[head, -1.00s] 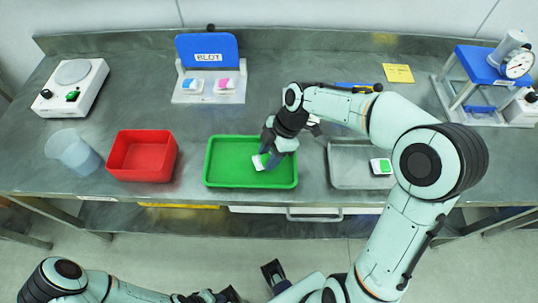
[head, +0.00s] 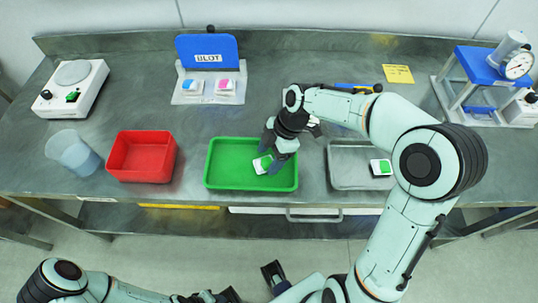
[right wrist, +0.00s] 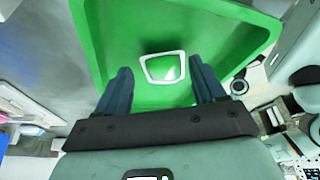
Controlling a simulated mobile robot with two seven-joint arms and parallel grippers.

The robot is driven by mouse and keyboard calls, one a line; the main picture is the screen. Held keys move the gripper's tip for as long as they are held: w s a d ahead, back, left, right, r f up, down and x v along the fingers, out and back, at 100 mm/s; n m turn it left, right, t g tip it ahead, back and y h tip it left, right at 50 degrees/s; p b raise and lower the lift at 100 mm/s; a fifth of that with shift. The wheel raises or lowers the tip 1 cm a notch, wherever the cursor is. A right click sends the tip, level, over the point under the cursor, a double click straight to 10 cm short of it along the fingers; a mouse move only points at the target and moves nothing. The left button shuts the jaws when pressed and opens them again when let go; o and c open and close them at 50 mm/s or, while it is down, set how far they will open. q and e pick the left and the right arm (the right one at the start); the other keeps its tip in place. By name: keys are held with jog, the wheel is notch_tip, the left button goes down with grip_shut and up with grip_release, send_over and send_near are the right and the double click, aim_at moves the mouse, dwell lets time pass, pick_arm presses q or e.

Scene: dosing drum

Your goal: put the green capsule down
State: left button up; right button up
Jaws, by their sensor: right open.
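The green capsule, a white-rimmed block with a green face (head: 262,164), lies in the green tray (head: 225,184). It also shows in the right wrist view (right wrist: 164,67), between the fingertips with a gap on both sides. My right gripper (head: 270,161) is open, low over the tray, its fingers astride the capsule without gripping it. The gripper partly hides the capsule in the head view. My left arm is at the bottom left of the head view; its dark gripper parts (head: 272,273) are low in the frame, and their opening is unclear.
A red bin (head: 141,178) and a clear beaker (head: 72,152) stand left of the tray. A grey metal tray (head: 345,183) on the right holds another green-and-white capsule (head: 381,167). The blue BLOT stand (head: 207,50) is behind, with pink and blue capsules.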

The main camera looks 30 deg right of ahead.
jog(key=p+v, duration=0.1)
jog(key=v, duration=1)
jog(key=shift+r, duration=0.25)
